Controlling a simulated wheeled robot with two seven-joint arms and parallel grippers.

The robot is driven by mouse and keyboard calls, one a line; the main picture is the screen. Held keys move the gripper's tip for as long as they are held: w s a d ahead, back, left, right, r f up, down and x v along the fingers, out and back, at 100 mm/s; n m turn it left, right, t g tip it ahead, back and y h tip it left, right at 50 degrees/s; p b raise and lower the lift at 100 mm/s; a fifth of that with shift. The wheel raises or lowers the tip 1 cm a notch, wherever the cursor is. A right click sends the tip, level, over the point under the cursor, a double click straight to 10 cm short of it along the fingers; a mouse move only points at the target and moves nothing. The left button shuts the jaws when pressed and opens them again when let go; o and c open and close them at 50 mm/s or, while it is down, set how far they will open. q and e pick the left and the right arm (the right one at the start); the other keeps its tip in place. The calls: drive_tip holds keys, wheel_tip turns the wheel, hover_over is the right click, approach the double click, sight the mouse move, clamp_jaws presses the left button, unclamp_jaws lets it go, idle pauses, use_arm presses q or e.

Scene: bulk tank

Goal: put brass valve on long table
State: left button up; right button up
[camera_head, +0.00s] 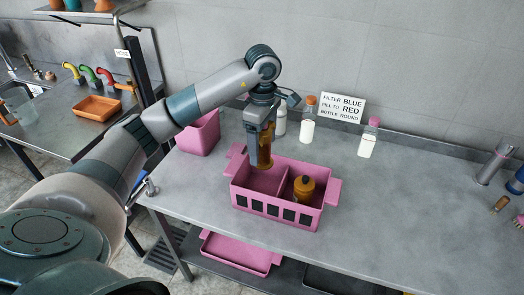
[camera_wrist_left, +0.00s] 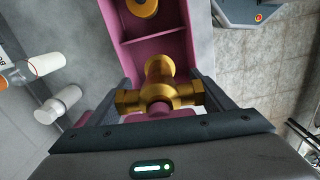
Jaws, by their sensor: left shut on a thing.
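My left gripper (camera_head: 262,145) is shut on the brass valve (camera_head: 266,157), holding it upright over the left part of the pink divided crate (camera_head: 241,197). In the left wrist view the brass valve (camera_wrist_left: 160,90) sits between the fingers (camera_wrist_left: 160,106), with the crate (camera_wrist_left: 150,50) behind it. I cannot tell whether the valve's lower end is inside the crate or just above it. The crate stands on the long grey table (camera_head: 420,215). My right gripper is not in view.
A brass-coloured round item (camera_head: 304,186) is in the crate's right part. White bottles (camera_head: 307,130) (camera_head: 368,140) and a sign (camera_head: 343,106) stand at the back. A pink bin (camera_head: 199,134) stands to the left. Table right of the crate is clear until the metal cylinder (camera_head: 494,165).

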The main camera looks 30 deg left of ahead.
use_arm(q)
drive_tip(key=s+d+f+m+b, duration=0.1)
drive_tip(key=s+d+m, duration=1.2)
drive_tip(key=m, duration=0.6)
drive_tip(key=shift+d+f+m, duration=0.25)
drive_tip(key=shift+d+m, duration=0.05)
drive_tip(key=shift+d, duration=0.6)
